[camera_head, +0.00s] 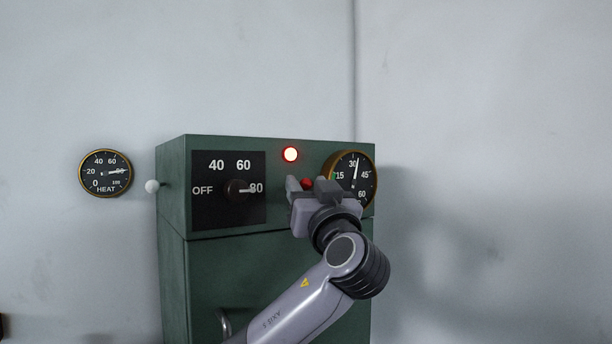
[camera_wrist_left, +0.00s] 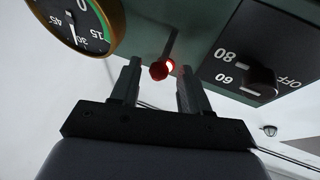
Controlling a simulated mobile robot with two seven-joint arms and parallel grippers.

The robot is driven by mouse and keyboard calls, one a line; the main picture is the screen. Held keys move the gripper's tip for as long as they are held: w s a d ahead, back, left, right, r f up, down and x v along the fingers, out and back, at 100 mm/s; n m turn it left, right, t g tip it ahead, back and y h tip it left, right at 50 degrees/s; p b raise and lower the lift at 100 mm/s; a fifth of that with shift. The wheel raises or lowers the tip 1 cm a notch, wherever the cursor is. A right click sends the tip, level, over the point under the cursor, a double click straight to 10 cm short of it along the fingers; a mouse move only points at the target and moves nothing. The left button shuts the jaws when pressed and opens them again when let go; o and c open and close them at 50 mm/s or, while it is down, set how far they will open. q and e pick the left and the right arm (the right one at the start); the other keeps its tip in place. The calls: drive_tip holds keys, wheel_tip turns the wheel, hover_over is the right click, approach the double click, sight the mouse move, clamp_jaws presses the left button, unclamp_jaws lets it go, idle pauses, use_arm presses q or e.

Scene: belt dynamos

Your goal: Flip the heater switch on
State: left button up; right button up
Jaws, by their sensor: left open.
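The heater switch appears to be a small lever with a red ball tip (camera_head: 306,183), on the front of a green cabinet (camera_head: 270,290). In the left wrist view the red tip (camera_wrist_left: 158,71) and its dark stem show between the fingers. My left gripper (camera_head: 308,188) is open, with one finger on each side of the red tip. I cannot tell whether either finger touches it. A red lamp (camera_head: 290,154) above the lever is lit. Part of the lever is hidden by the gripper in the head view. My right gripper is not in view.
A dark rotary dial (camera_head: 240,188) left of the lever points at 80. A round brass-rimmed gauge (camera_head: 364,182) is close on the right, partly behind the gripper. A white knob (camera_head: 152,186) sticks out at the cabinet's left. A HEAT gauge (camera_head: 105,173) hangs on the wall.

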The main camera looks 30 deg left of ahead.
use_arm(q)
drive_tip(key=shift+x, duration=1.05)
clamp_jaws()
drive_tip(key=shift+w+r+g+h, duration=0.1)
drive_tip(key=shift+r+g+h, duration=0.2)
drive_tip(key=shift+g, duration=0.1)
drive_tip(key=shift+a+r+n+g+h, duration=0.15)
drive_tip(key=shift+r+n+g+h, duration=0.15)
drive_tip(key=shift+n+g+h, duration=0.25)
unclamp_jaws()
